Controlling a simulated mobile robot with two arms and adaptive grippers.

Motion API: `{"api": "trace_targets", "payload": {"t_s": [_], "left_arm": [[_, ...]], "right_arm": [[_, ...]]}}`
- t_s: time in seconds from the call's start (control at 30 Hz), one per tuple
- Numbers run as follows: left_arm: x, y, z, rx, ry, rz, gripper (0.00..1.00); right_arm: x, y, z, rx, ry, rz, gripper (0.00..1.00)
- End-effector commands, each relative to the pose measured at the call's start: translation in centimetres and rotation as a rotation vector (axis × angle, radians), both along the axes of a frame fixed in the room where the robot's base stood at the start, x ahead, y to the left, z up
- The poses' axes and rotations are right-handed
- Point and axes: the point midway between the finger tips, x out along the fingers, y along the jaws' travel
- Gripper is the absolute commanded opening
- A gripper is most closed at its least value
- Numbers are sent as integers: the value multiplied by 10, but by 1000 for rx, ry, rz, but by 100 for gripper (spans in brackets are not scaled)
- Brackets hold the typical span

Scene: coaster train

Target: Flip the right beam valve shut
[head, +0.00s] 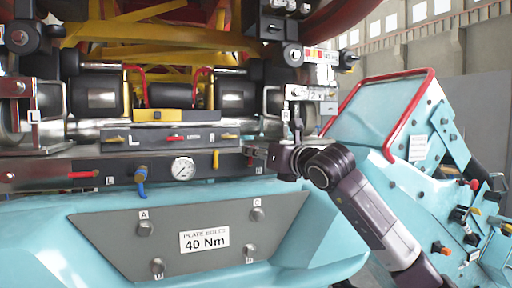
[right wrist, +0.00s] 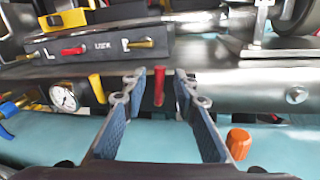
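The right beam valve's red handle (right wrist: 159,85) points roughly up and down in the right wrist view, on the dark beam (right wrist: 215,92). My right gripper (right wrist: 157,88) is open, with one finger on each side of the handle; I cannot tell whether either touches it. In the head view the right gripper (head: 268,154) is at the right end of the beam (head: 118,170) and hides that valve. Another red handle (head: 83,175) lies level at the beam's left part. My left gripper is not in view.
A gauge (head: 182,168), a blue valve handle (head: 141,182) and a yellow handle (head: 215,158) are on the beam. A lock panel (head: 150,140) with levers sits above. An orange knob (right wrist: 238,143) stands close to the right finger. A bolted plate (head: 160,225) is below.

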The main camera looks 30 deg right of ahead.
Motion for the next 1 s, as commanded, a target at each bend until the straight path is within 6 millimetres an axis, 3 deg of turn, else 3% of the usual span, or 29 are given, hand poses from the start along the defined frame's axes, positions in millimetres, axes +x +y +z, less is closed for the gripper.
{"api": "trace_targets", "payload": {"t_s": [0.1,0.2,0.27,0.53,0.77,1.0], "left_arm": [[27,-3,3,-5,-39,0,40],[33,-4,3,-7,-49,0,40],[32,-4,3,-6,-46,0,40],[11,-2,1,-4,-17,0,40],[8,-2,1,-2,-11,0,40],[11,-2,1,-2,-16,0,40]], "right_arm": [[2,0,1,-1,-2,1,27],[2,0,0,-1,-2,1,27],[2,0,0,-1,-2,1,27],[2,0,0,-1,-1,1,0],[2,1,0,-16,2,1,0],[4,7,1,-145,34,2,0]]}}
